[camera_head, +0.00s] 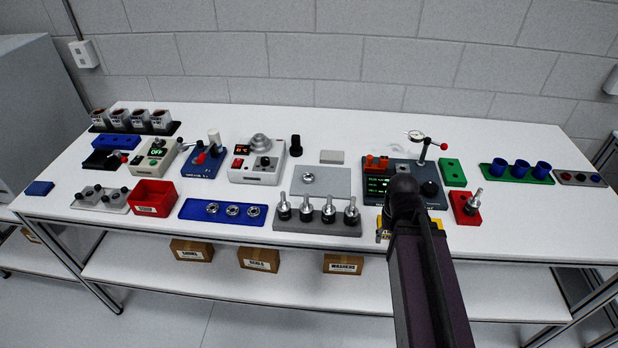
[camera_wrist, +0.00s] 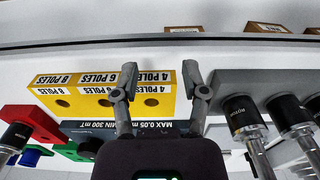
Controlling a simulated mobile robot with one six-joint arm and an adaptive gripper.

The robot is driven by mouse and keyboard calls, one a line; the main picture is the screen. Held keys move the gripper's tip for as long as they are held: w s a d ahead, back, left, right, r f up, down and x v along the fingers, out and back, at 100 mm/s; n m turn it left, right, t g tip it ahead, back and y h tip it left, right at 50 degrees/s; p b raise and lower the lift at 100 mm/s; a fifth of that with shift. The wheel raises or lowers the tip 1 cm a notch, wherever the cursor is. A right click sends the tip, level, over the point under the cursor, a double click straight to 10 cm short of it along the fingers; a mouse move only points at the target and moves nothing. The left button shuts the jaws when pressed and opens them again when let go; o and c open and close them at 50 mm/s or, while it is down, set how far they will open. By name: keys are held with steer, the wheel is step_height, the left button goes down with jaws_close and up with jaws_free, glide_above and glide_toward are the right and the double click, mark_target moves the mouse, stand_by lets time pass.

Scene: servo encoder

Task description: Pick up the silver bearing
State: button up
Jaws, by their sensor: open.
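Silver ring-shaped bearings sit in a row on a blue tray (camera_head: 190,211), with a left bearing (camera_head: 212,208), a middle bearing (camera_head: 232,210) and a right bearing (camera_head: 253,211). Another small silver ring (camera_head: 308,178) lies on a grey plate (camera_head: 338,183); I cannot tell whether it is a bearing too. My gripper (camera_wrist: 159,75) is open and empty, its two fingers apart in front of a yellow block (camera_wrist: 70,101) marked with pole numbers. In the head view my arm mostly hides the gripper, well right of the blue tray. No bearing shows clearly in the wrist view.
A grey rack (camera_head: 290,226) of upright rotors stands between the blue tray and my arm; its rotors (camera_wrist: 241,117) also show in the wrist view. A red bin (camera_head: 152,198) is left of the tray. A dial-gauge tester (camera_head: 428,170) stands behind my arm.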

steer(key=o, duration=0.5)
steer(key=shift+a+r, duration=0.1)
steer(key=shift+a, duration=0.05)
steer(key=shift+o, duration=0.2)
steer(key=shift+w+r+p, duration=0.25)
steer(key=shift+p, duration=0.1)
steer(key=w+a+r+p, duration=0.4)
steer(key=w+r+p, duration=0.4)
steer(key=r+p, duration=0.1)
steer(key=w+a+r+m+p, duration=0.2)
steer(key=w+a+m, duration=0.1)
steer(key=w+a, duration=1.4)
steer(key=shift+w+a, duration=0.35)
steer(key=shift+a, duration=0.9)
step_height(320, 180, down, 9)
steer(key=b, duration=0.8)
steer(key=shift+r, duration=0.2)
steer(key=shift+f+b, duration=0.15)
steer(key=shift+b, duration=0.25)
